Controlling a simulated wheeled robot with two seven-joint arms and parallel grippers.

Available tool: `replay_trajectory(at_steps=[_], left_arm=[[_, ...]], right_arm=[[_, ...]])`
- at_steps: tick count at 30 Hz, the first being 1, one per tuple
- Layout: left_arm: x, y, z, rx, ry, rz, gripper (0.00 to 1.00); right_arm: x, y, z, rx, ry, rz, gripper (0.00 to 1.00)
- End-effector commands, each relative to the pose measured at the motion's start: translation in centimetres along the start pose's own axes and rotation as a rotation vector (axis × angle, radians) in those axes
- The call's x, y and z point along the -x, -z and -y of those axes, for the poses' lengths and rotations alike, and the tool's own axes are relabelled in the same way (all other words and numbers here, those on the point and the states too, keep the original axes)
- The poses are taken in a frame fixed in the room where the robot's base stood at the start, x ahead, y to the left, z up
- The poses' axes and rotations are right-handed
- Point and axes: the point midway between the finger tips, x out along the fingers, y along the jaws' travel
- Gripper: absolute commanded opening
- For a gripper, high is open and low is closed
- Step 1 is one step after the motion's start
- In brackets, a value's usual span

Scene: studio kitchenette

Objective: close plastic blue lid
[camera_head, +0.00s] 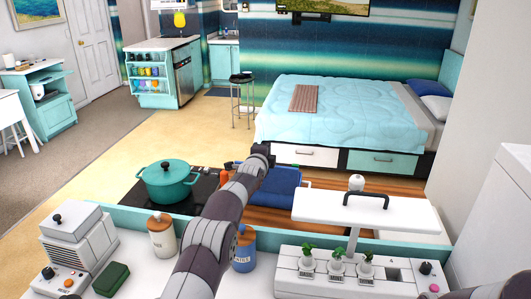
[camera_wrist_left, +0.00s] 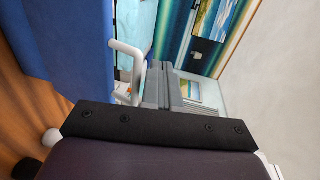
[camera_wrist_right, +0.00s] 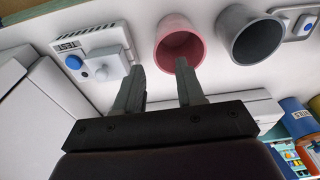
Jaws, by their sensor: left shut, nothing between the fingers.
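A blue plastic panel (camera_head: 281,180), which looks like the lid, shows in the head view just right of my left forearm, over the wooden counter. Part of it is hidden by my arm. In the left wrist view a large blue surface (camera_wrist_left: 38,50) fills the left side, close to the camera. A white bar like a handle (camera_wrist_left: 125,70) stands between it and the fingers. My left gripper (camera_head: 262,150) is beyond the blue panel; its fingers (camera_wrist_left: 166,80) are shut and empty. My right gripper (camera_wrist_right: 160,68) is open and empty, and outside the head view.
A teal pot (camera_head: 167,184) sits on the cooktop left of my arm. Jars, a white machine (camera_head: 75,235) and a white rack with small plants (camera_head: 338,262) stand in front. In the right wrist view, a pink cup (camera_wrist_right: 180,42) and grey cup (camera_wrist_right: 248,38) lie beyond the fingers.

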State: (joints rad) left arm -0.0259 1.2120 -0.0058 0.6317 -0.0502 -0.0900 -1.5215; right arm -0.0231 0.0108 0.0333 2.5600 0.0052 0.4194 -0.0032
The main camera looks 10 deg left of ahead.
Motion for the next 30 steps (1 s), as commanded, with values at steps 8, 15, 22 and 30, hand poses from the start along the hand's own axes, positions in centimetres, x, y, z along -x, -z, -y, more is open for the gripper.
replay_trajectory(at_steps=[8, 15, 22, 30], left_arm=[[0.0, 0.0, 0.0, 0.0, 0.0, 0.0, 0.0], [0.0, 0.0, 0.0, 0.0, 0.0, 0.0, 0.0], [0.4, 0.0, -0.1, 0.001, 0.0, 0.0, 0.0], [3.7, 0.0, -0.1, 0.0, 0.001, 0.0, 0.0]], right_arm=[[0.0, 0.0, 0.0, 0.0, 0.0, 0.0, 0.39], [0.0, 0.0, 0.0, 0.0, 0.0, 0.0, 0.39], [-0.6, -0.1, 0.0, 0.0, 0.0, 0.0, 0.39], [-2.4, -0.3, 0.0, 0.0, 0.0, 0.0, 0.39]])
